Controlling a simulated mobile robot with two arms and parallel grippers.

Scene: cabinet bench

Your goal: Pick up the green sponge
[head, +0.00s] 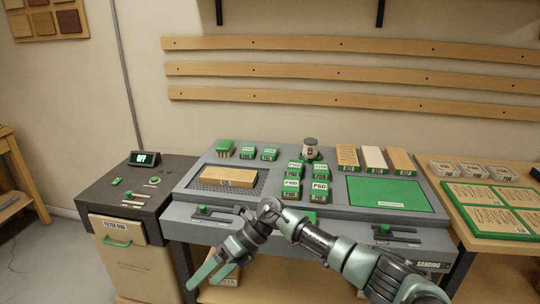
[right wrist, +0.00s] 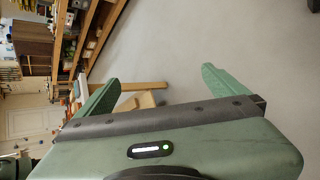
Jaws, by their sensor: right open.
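Several small green blocks with white labels stand in a cluster at the middle of the grey bench, among them a block marked P60 (head: 320,190). Two more small green blocks (head: 259,153) and a green brush-like block (head: 225,147) are at the back left. I cannot tell which of these is the green sponge. My right gripper (head: 204,281) is open and empty, low in front of the bench, pointing down and left, apart from all the blocks. My left gripper is out of view.
A wooden board (head: 229,177) lies on a perforated panel at left. A control cabinet (head: 129,190) stands left. A side table (head: 480,209) at right holds green-framed sheets.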

